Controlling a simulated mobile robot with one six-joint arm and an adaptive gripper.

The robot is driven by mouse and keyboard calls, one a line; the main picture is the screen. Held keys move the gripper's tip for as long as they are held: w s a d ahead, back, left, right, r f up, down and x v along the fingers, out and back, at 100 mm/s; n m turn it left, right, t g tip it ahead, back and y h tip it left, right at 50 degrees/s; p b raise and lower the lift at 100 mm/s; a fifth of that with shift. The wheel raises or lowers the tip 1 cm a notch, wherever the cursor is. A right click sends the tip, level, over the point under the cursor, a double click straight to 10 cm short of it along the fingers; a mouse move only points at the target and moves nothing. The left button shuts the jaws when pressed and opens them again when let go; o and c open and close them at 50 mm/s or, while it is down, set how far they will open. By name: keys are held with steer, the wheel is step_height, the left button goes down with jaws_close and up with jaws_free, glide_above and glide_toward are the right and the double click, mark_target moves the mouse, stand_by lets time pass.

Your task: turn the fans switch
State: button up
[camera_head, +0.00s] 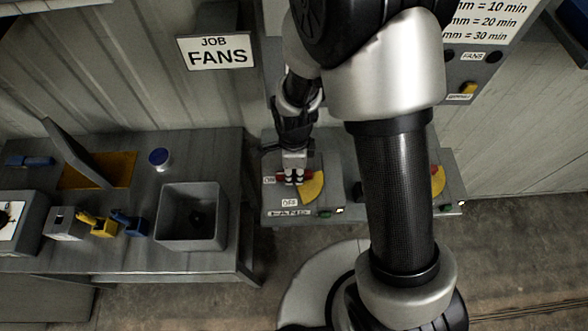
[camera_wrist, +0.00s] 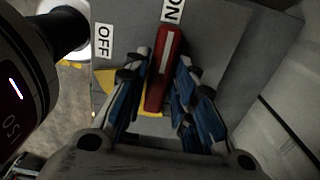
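The fans switch has a red handle (camera_wrist: 166,65) with a pale stripe, over a yellow sector plate (camera_head: 312,188). The handle lies toward the ON label (camera_wrist: 172,8); the OFF label (camera_wrist: 105,41) is off to the side. A FANS label (camera_head: 290,213) is on the front edge of the switch's box. My gripper (camera_head: 293,180) is down at the switch and covers part of the handle in the head view. In the wrist view its blue-padded fingers (camera_wrist: 163,88) stand apart on both sides of the handle. Whether either pad touches it I cannot tell.
A second switch with a yellow plate (camera_head: 437,181) stands to the right, partly behind my arm. A bench to the left carries an open grey bin (camera_head: 190,216), a blue round item (camera_head: 159,158) and small blocks. A JOB FANS sign (camera_head: 217,51) hangs above.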

steer(key=shift+o, duration=1.2)
steer(key=shift+r, duration=0.1)
step_height(320, 180, up, 12)
step_height(320, 180, up, 10)
steer(key=n+t, duration=0.2)
steer(key=n, duration=0.5)
glide_above(294, 173)
steer(key=s+d, duration=0.4)
steer(key=d, duration=0.2)
steer(key=s+d+r+n+t, duration=0.2)
steer(key=s+d+r+n, duration=0.3)
steer(key=s+n, duration=0.5)
steer(key=shift+r+n+t, duration=0.3)
steer(key=shift+r+n, duration=0.5)
